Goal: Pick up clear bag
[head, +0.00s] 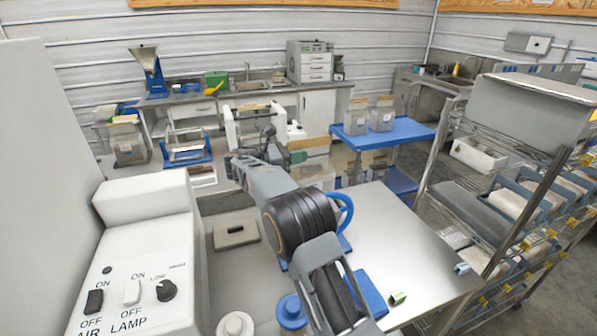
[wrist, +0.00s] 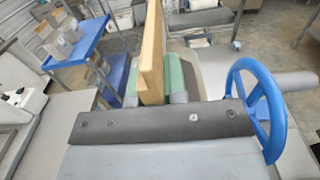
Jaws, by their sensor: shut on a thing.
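Two clear bags with pale labels stand upright side by side on the blue cart, a left one (head: 356,120) and a right one (head: 382,115). In the wrist view bags show at the upper left (wrist: 66,28). My gripper (wrist: 154,97) shows at the middle of the wrist view, shut on a tan, slab-like thing (wrist: 152,50) that stands up between green faces. I cannot tell whether it is part of a bag. The gripper is apart from the bags on the cart. In the head view my arm hides much of the gripper.
The blue cart (head: 410,131) stands beyond a grey worktable (head: 395,235). A wire shelf rack (head: 455,200) with trays stands on the right. A white switch box (head: 135,270) is at the near left. A blue handwheel (wrist: 268,110) is at the right in the wrist view.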

